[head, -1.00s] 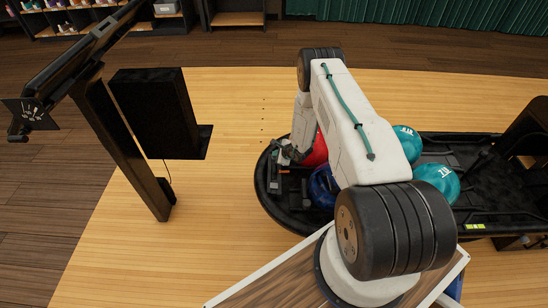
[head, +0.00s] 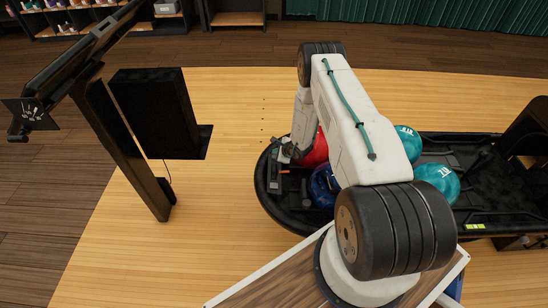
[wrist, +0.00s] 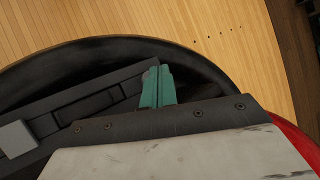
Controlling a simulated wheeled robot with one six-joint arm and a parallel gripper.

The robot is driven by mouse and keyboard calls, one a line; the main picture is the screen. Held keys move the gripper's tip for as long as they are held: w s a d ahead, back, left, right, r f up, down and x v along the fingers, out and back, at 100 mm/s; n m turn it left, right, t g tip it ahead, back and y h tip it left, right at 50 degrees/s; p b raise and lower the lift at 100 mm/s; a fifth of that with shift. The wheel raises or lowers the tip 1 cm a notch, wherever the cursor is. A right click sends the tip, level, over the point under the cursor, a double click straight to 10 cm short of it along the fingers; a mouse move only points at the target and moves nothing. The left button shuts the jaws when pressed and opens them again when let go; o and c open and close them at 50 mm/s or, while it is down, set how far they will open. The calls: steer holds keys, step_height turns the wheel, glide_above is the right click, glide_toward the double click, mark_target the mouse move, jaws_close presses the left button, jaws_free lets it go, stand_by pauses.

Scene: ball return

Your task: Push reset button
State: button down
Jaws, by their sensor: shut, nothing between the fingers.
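My gripper (wrist: 157,87) is shut, its two green fingertips together and empty. In the wrist view the fingertips are over the end of a dark control panel (wrist: 75,115) with several flat dark keys. A light grey square (wrist: 17,138) sits on this panel at the left edge of that view. No label can be read, so I cannot tell which part is the reset button. In the head view my gripper (head: 280,152) is small, above the left end of the black ball return (head: 289,222). Whether the fingertips touch the panel is unclear.
A red ball (head: 316,152) sits right beside my gripper. A blue ball (head: 321,187) and teal balls (head: 437,180) lie further right in the return, partly behind my arm. A black stand with a screen (head: 155,110) is at the left. Bare wooden floor (head: 225,210) lies between.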

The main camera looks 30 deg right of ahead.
steer(key=shift+r, duration=2.5)
